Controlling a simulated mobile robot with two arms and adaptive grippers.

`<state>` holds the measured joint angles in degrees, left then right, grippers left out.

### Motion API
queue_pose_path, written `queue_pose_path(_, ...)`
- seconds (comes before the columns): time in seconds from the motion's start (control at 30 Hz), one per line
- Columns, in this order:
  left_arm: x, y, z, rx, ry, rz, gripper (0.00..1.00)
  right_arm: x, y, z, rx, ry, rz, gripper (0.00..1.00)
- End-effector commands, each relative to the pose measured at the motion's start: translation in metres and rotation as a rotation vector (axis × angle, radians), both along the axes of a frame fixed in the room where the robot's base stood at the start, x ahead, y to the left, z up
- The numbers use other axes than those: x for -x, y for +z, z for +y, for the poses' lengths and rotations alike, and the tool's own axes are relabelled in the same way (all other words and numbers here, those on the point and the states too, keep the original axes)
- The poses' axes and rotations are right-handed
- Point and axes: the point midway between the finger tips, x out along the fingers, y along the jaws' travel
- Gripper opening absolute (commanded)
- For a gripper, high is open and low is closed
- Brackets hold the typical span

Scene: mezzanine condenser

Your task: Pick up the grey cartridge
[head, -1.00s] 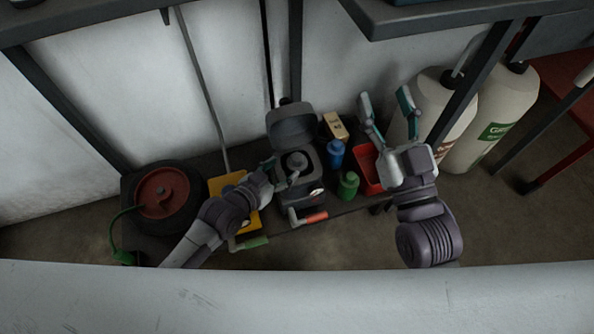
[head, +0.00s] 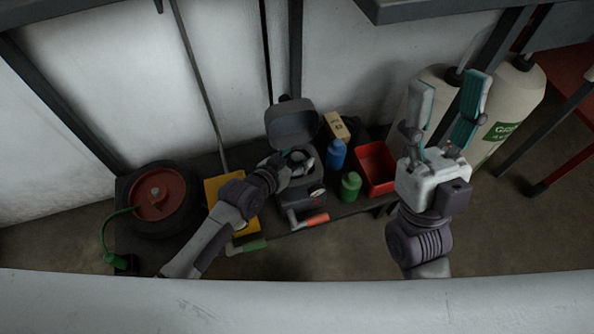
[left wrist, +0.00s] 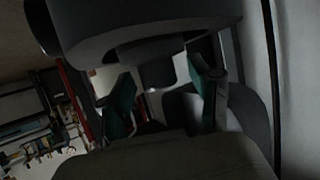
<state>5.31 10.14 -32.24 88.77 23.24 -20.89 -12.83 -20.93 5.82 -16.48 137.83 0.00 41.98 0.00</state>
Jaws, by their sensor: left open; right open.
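The grey cartridge (head: 297,154) sits in the open dark grey housing (head: 312,184), whose lid (head: 291,121) is raised behind it. My left gripper (head: 301,162) reaches into the housing from the left and hides most of the cartridge. In the left wrist view, the two teal-padded fingers of my left gripper (left wrist: 163,95) are apart. A dark round grey body with a narrower part below it (left wrist: 157,72) shows between and above them; I cannot tell whether they touch it. My right gripper (head: 449,108) is open and empty, pointing up at the right, away from the housing.
On the low dark bench are a red-hubbed wheel (head: 160,193), a yellow item (head: 214,188), a blue bottle (head: 337,153), a green bottle (head: 351,185), a tan box (head: 337,127) and a red tray (head: 377,167). Large white cylinders (head: 515,90) stand behind my right gripper.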

Motion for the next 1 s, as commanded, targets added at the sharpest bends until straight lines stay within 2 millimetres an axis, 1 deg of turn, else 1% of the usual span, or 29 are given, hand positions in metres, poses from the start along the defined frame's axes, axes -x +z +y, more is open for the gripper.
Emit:
queue_pose_path(0.1, -0.0022, -0.0007, -0.0015, 0.000, 0.000, 0.000, 0.63, 0.0052, 0.0012, -0.0011, -0.010, 0.002, -0.030, 0.56)
queue_pose_path(0.3, -0.0021, -0.0004, -0.0015, 0.000, 0.000, 0.000, 0.63, 0.0056, 0.0016, -0.0012, -0.011, 0.001, -0.031, 0.56)
queue_pose_path(0.57, -0.0019, -0.0005, -0.0013, 0.000, 0.000, 0.000, 0.20, 0.0055, 0.0016, -0.0012, -0.009, 0.002, -0.031, 0.56)
queue_pose_path(0.6, -0.0019, -0.0006, -0.0012, 0.000, 0.000, 0.000, 0.13, 0.0055, 0.0016, -0.0012, -0.009, 0.002, -0.031, 0.56)
queue_pose_path(0.67, -0.0019, -0.0006, -0.0012, 0.000, 0.000, 0.000, 0.03, 0.0055, 0.0016, -0.0012, -0.009, 0.002, -0.031, 0.56)
queue_pose_path(0.7, -0.0018, -0.0007, -0.0012, 0.000, 0.000, 0.000, 0.00, 0.0055, 0.0016, -0.0012, -0.009, 0.001, -0.031, 0.56)
queue_pose_path(1.0, -0.0021, 0.0002, -0.0013, 0.001, 0.000, -0.002, 0.00, 0.0054, 0.0017, -0.0013, -0.009, 0.001, -0.031, 0.56)
